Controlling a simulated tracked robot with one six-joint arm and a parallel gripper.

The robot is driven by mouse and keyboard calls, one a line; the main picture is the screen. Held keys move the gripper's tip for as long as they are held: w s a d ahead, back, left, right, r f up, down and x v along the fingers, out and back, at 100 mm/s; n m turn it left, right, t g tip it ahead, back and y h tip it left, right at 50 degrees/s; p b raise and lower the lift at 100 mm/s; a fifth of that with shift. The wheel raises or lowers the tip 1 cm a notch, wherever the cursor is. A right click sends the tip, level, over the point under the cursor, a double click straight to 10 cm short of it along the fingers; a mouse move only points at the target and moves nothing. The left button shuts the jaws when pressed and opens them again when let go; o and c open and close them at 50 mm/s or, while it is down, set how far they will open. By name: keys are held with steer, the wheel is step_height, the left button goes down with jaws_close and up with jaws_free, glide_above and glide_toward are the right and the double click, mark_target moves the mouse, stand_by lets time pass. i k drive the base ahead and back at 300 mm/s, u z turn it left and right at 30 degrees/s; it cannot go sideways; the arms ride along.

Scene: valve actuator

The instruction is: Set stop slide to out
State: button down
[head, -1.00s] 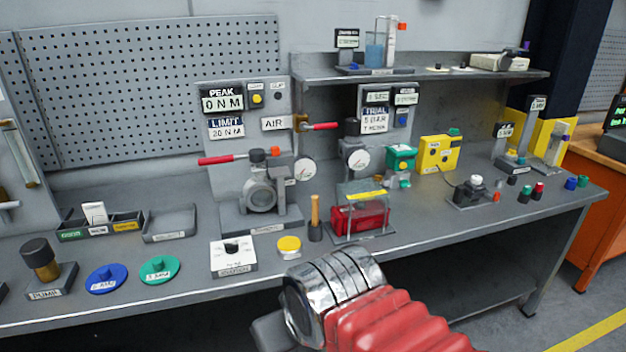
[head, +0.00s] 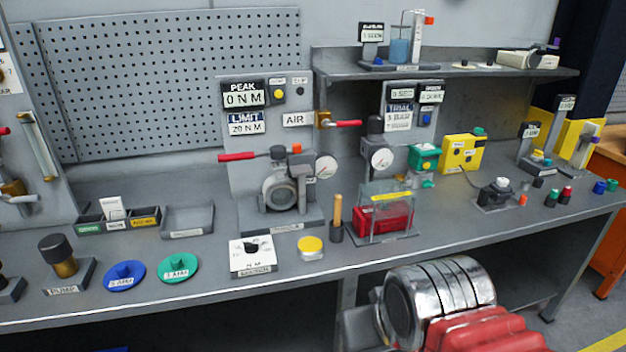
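No part carries a readable label naming it the stop slide, so I cannot tell its position. The valve actuator (head: 280,192) stands upright on its grey base at the middle of the bench, with a dark knob and a small orange block (head: 297,149) on top. A red lever (head: 250,156) points left from it. My arm's chrome wrist (head: 440,295) is at the bottom right, in front of the bench edge and apart from the actuator. A dark grey part of my gripper (head: 362,326) shows beside it; its fingertips cannot be made out.
A clear-covered stand with a red block (head: 384,217), a wooden-handled tool (head: 337,215), a yellow button (head: 310,246) and a dial box (head: 252,257) stand near the actuator. A blue disc (head: 125,276) and green disc (head: 178,267) lie left. A shelf (head: 450,76) overhangs the back right.

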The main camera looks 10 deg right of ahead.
mark_target(296, 149)
steer(key=u, duration=0.05)
steer(key=i, duration=1)
steer(key=z, duration=0.05)
